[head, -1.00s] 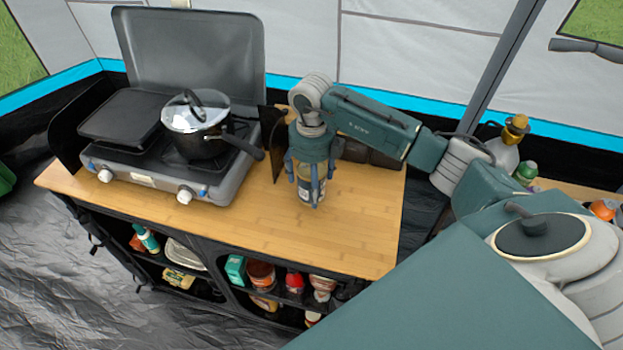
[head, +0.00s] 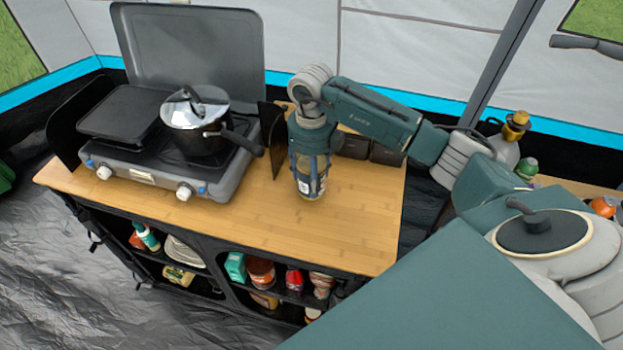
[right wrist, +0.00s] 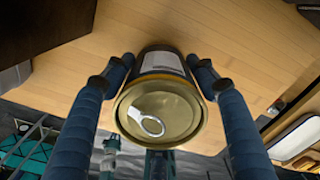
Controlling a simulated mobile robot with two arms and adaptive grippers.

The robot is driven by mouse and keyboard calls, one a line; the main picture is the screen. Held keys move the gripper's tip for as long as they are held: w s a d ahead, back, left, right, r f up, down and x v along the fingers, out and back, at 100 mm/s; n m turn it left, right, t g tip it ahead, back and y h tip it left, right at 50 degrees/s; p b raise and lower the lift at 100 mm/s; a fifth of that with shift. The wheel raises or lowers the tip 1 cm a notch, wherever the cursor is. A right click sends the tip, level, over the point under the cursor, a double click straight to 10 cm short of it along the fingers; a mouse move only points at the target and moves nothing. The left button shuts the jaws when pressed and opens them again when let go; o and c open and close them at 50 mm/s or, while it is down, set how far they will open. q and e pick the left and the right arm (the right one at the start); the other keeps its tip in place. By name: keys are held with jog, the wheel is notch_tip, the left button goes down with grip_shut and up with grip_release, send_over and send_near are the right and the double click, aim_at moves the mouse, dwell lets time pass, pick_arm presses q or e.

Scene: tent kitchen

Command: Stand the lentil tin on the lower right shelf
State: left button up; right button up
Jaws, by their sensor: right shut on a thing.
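The tin (head: 309,188), gold with a dark and pale label, is upright at the worktop, right of the stove. In the right wrist view its gold lid with a ring pull (right wrist: 160,110) faces the camera. My right gripper (head: 310,172) comes from above and is shut on the tin, with fingers on both sides (right wrist: 162,75). I cannot tell whether the tin's base touches the wood. My left gripper is not in view.
A stove (head: 160,170) with a lidded pot (head: 198,125) stands left on the bamboo worktop (head: 270,225). Its thin dark side panel (head: 273,140) is close to the gripper. Several jars and packets (head: 262,272) fill the upper right shelf. The worktop's front right is clear.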

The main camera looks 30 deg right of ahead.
notch_tip(320, 180, up, 10)
jog(key=shift+w+r+b, duration=0.1)
jog(key=shift+r+b, duration=0.05)
jog(key=shift+b, duration=1.1)
notch_tip(320, 180, up, 8)
jog(key=p, duration=0.1)
jog(key=shift+r, duration=0.25)
jog(key=s+a+f+n, duration=0.3)
jog(key=s+a+n, duration=0.3)
jog(key=n, duration=1.1)
jog(key=s+a+f+n, duration=0.4)
jog(key=s+a+n, duration=0.3)
jog(key=n, duration=1.1)
jog(key=shift+s+a+n, duration=0.25)
jog(key=shift+s+n, duration=0.05)
jog(key=shift+s, duration=0.75)
jog(key=shift+w+d+r, duration=0.1)
